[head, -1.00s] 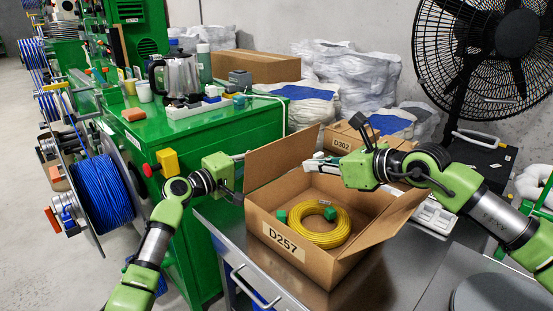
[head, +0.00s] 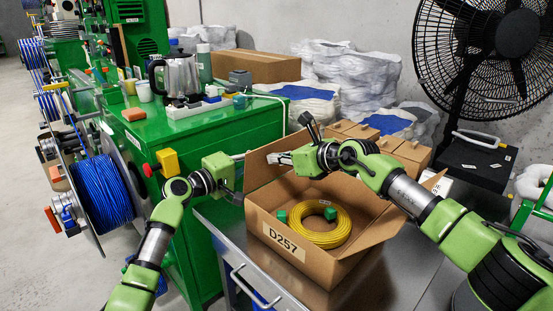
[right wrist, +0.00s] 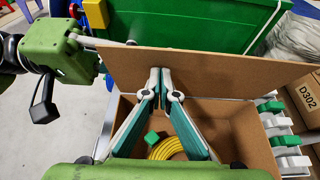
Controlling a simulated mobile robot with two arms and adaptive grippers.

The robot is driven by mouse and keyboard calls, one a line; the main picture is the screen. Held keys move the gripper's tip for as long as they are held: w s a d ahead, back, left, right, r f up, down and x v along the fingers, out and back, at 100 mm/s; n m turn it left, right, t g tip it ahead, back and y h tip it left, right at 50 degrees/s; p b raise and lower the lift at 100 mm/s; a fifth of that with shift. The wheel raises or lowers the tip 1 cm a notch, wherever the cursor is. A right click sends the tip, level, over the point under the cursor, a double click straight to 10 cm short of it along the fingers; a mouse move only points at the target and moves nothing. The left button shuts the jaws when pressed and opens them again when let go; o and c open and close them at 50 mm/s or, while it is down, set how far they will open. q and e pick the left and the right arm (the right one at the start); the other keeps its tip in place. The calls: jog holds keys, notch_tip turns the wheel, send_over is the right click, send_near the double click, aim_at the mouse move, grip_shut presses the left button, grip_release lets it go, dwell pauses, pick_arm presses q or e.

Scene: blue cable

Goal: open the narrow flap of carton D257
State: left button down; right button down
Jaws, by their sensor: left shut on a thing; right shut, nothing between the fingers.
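Carton D257 (head: 362,245) stands open on a steel table, its label facing the front left. A yellow cable coil (head: 345,232) and green pieces (head: 318,211) lie inside. A tall flap (head: 266,172) stands up at its back left; another flap (head: 434,184) leans out at the right, partly behind my right arm. My left gripper (head: 241,176) is shut on the left edge of the standing flap. My right gripper (head: 272,158) is shut and empty above the carton. In the right wrist view its fingertips (right wrist: 160,72) are together at the inner face of that flap (right wrist: 215,72); contact is unclear.
More cartons (head: 375,139) stand close behind; one shows label D302 (right wrist: 307,97). A green cabinet (head: 215,128) with a kettle (head: 181,75) is behind my left gripper. A black fan (head: 490,60) stands at the back right. The steel table (head: 385,280) is bare in front of the carton.

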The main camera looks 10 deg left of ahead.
pick_arm(q)
jog(key=shift+f, duration=0.4)
